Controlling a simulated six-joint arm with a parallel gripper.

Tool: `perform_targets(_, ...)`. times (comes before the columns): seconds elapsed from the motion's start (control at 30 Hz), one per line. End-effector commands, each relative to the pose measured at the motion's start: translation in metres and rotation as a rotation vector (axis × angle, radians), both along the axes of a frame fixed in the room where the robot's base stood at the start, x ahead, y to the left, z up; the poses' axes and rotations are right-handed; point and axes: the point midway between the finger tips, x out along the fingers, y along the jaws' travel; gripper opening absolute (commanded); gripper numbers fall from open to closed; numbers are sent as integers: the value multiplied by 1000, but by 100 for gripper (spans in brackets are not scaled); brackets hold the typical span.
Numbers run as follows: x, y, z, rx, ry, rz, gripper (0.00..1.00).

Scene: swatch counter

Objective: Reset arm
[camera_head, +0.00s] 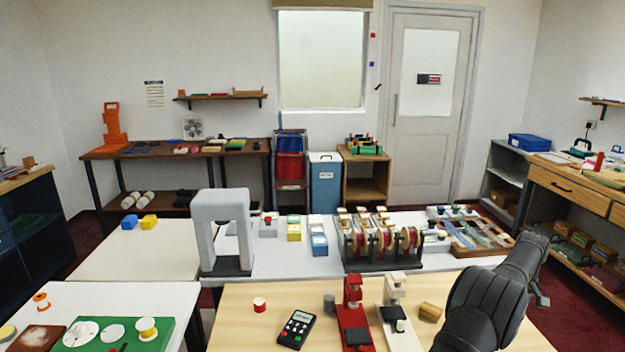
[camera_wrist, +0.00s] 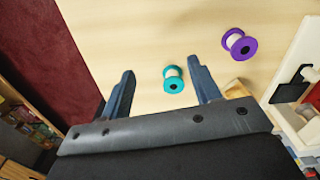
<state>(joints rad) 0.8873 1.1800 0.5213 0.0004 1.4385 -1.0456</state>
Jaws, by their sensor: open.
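My gripper (camera_wrist: 162,76) is open in the wrist view, its two dark blue fingers spread over the pale wooden table (camera_wrist: 120,25). A teal spool (camera_wrist: 173,80) with a white core shows between the fingers, close to the right one. I cannot tell its distance from them. Nothing is held. A purple spool (camera_wrist: 239,44) lies further right, clear of the fingers. In the head view my dark arm reaches in over the right part of the wooden table (camera_head: 235,325). My gripper and both spools cannot be made out there.
A red device (camera_head: 352,318), a white device (camera_head: 400,325), a black calculator-like device (camera_head: 296,328) and a wooden block (camera_head: 430,311) stand on the wooden table. A rack of spools (camera_head: 380,245) and a grey arch (camera_head: 221,225) stand behind. The table's left part is mostly clear.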

Motion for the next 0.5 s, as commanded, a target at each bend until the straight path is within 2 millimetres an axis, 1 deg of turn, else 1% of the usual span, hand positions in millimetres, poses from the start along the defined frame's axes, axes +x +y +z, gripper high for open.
perform_targets(0.03,-10,-3,7,-1,0,-3,57)
perform_targets(0.27,-48,-12,30,0,0,-3,57)
perform_targets(0.3,-45,-11,39,-3,-2,0,57)
perform_targets(0.5,-45,-11,79,-2,-1,0,57)
